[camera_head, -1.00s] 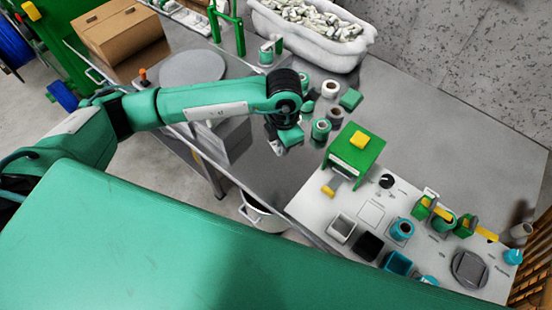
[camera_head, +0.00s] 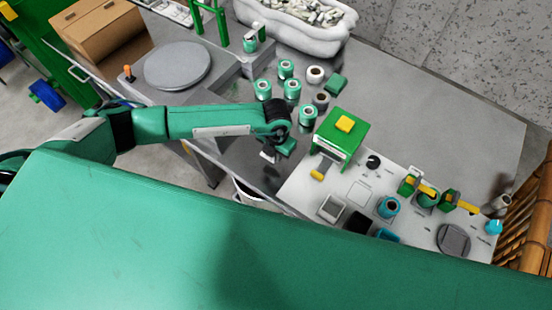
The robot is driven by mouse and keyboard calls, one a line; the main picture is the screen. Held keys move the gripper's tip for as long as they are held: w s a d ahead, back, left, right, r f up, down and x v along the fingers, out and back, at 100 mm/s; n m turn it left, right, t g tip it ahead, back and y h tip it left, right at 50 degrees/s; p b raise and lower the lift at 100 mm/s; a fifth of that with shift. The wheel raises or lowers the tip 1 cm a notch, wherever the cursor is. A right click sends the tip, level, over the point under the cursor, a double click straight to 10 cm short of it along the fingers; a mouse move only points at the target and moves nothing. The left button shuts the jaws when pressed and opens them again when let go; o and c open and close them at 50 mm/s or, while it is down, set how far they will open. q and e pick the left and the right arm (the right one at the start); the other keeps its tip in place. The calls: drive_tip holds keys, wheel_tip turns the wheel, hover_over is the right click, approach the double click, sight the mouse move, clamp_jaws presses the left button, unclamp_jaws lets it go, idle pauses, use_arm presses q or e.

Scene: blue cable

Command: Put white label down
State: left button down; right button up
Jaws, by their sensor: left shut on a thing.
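My left gripper (camera_head: 270,157) points down near the table's front edge, left of the white panel (camera_head: 300,180). It is shut on a small white piece (camera_head: 267,156), which appears to be the white label. My arm and the fingers hide most of this piece. I cannot tell whether it touches the table. My right gripper is out of view.
Several green spools (camera_head: 264,89) stand behind my left gripper. A green press-like box (camera_head: 340,138) with a yellow top is to its right. A round grey plate (camera_head: 178,65) lies at the left, and a white tub (camera_head: 300,25) stands at the back.

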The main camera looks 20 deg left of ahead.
sight(276, 167)
use_arm(q)
wheel_tip(276, 167, down, 3)
drive_tip(key=shift+r, duration=0.1)
drive_tip(key=shift+f+p, duration=0.35)
drive_tip(key=shift+f, duration=1.25)
drive_tip(key=shift+f, duration=0.1)
drive_tip(key=c, duration=1.5)
unclamp_jaws()
drive_tip(key=shift+c, duration=0.2)
drive_tip(key=shift+r, duration=0.5)
wheel_tip(276, 167, up, 11)
drive_tip(key=shift+r+b, duration=0.15)
drive_tip(key=shift+b, duration=0.85)
